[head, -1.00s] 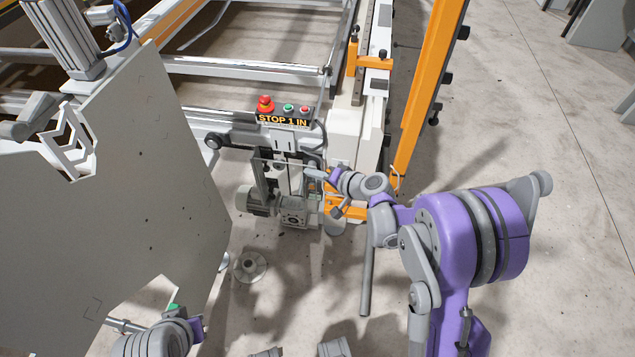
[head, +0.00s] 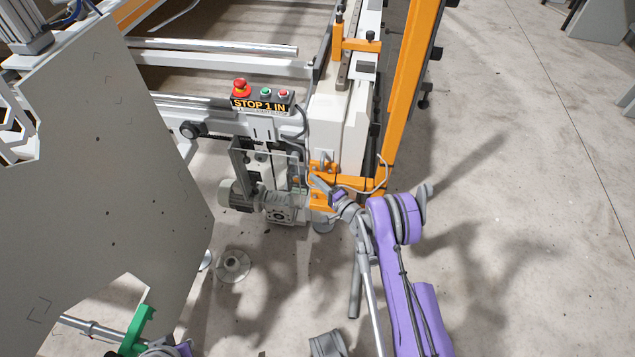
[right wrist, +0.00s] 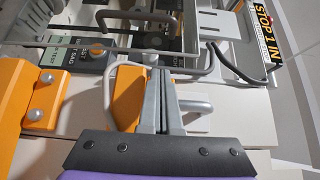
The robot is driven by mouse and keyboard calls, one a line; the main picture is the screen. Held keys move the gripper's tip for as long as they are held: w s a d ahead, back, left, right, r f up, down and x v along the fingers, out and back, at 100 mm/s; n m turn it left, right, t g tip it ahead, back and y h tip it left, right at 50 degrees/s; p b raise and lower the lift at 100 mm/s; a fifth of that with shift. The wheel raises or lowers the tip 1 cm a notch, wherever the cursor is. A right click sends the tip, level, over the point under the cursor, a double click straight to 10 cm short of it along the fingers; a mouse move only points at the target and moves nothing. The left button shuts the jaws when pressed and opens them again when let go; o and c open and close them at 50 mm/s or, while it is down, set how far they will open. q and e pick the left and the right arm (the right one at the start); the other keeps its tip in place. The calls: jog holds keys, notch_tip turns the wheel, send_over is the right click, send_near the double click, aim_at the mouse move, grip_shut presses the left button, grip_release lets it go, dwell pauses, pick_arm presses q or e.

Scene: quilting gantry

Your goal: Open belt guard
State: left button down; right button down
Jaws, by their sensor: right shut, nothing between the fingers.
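The belt guard appears to be the clear panel (head: 281,162) in a thin frame, upright in front of the belt drive below the STOP 1 IN box. I cannot tell whether it is latched. In the right wrist view a metal frame edge (right wrist: 92,47), probably the guard's, lies beyond the fingers. My right gripper (head: 316,184) is just right of the guard, by the orange bracket; its fingers (right wrist: 163,75) are closed together and hold nothing.
A grey motor (head: 236,195) and gearbox sit below the guard. The button box (head: 262,101) is above. An orange bracket (head: 352,184) and orange post (head: 408,85) stand right. A large grey panel (head: 95,170) fills the left. The floor at right is open.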

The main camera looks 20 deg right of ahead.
jog(key=x, duration=0.6)
jog(key=shift+w+b, duration=0.25)
jog(key=shift+b, duration=0.05)
jog(key=shift+s+a, duration=0.1)
jog(key=shift+a, duration=0.1)
